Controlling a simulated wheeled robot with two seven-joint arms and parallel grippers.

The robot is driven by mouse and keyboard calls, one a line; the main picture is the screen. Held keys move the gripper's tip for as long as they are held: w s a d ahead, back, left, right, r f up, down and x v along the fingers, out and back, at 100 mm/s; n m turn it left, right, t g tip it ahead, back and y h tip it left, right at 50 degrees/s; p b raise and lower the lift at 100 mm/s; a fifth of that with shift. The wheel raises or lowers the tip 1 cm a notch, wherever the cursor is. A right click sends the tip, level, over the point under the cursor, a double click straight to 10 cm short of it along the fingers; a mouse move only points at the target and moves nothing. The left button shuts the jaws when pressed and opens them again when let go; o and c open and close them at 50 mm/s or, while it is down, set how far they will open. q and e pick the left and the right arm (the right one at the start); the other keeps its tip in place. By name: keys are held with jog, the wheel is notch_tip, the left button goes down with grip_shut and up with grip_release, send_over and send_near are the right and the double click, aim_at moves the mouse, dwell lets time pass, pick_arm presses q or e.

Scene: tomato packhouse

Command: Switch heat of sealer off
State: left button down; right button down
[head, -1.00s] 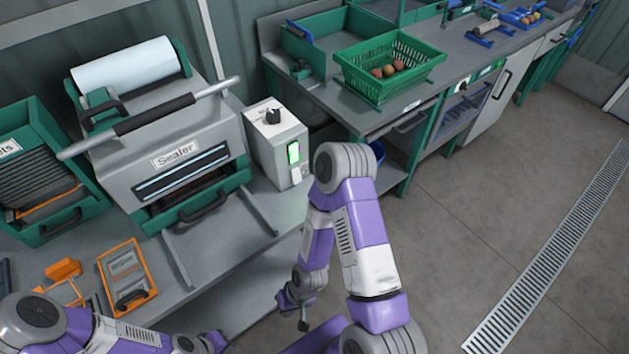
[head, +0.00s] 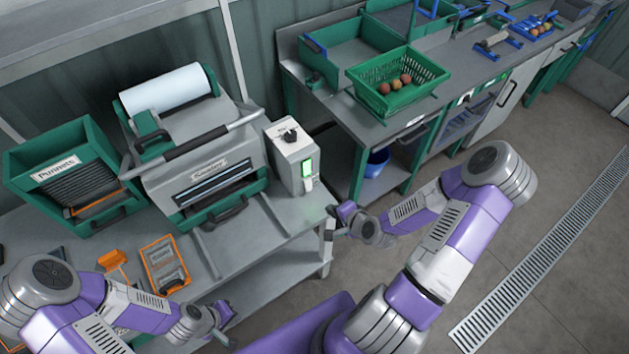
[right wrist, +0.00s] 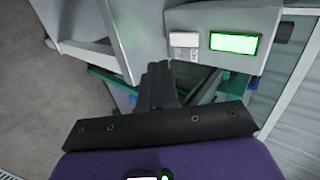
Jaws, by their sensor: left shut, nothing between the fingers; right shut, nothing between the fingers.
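The grey sealer (head: 180,180) stands on the bench with a film roll on top and a long handle bar. Its control box (head: 285,160) is at its right end, with a black knob (head: 290,135) on top and a lit green panel (head: 307,168) on the front. A small white part (head: 309,184) sits below the panel. In the right wrist view, the green panel (right wrist: 234,43) and white part (right wrist: 184,40) lie beyond my fingers. My right gripper (head: 332,221) is shut, empty, apart from the box. My left gripper (head: 228,325) is shut and empty, low at the bench front.
A green punnet holder (head: 45,160) stands left of the sealer. Orange-framed trays (head: 165,265) lie on the bench in front. A green basket (head: 420,85) with tomatoes is on the back bench. A blue bin (head: 378,160) is below. Open floor lies right.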

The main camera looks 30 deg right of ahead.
jog(key=shift+d+r+m, duration=0.3)
jog(key=shift+d+r, duration=0.3)
jog(key=shift+w+f, duration=0.1)
jog(key=b, duration=2.1)
send_near(309, 188)
jog(key=w+f, duration=0.1)
jog(key=f, duration=0.1)
jog(key=w+f, duration=0.1)
jog(key=f, duration=0.1)
jog(key=shift+w+a+f, duration=0.15)
jog(key=shift+w, duration=0.1)
jog(key=shift+w+b, duration=0.65)
jog(key=shift+w, duration=0.3)
jog(key=shift+w+a, duration=0.1)
jog(key=shift+w, duration=0.15)
